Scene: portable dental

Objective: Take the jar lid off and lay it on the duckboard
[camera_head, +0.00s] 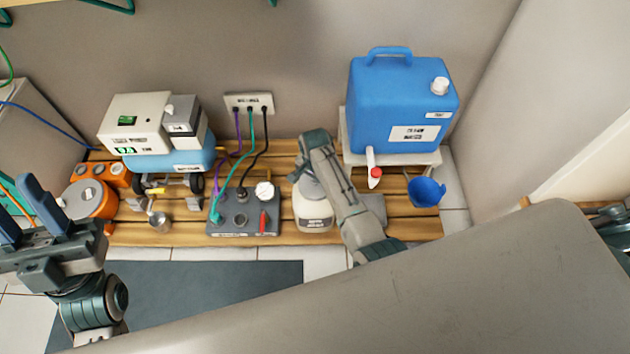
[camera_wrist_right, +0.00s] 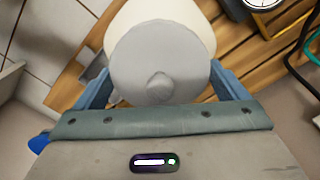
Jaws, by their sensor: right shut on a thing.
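The white jar (camera_head: 313,214) stands on the slatted wooden duckboard (camera_head: 160,235), right of the grey control box. Its round grey lid (camera_wrist_right: 158,55) with a small knob fills the middle of the right wrist view, with the pale jar body (camera_wrist_right: 196,20) behind it. My right gripper (camera_head: 308,178) is over the jar, its blue fingers on both sides of the lid, shut on it. The arm hides most of the lid in the head view; I cannot tell whether the lid touches the jar. My left gripper (camera_head: 22,210) is open and empty at the left edge.
The grey control box (camera_head: 240,222) with cables and a gauge is left of the jar. A blue canister (camera_head: 400,105) stands on a white stand behind right, with a blue funnel cup (camera_head: 426,191) beside it. An orange pot (camera_head: 88,200) and a small metal cup (camera_head: 159,221) are farther left.

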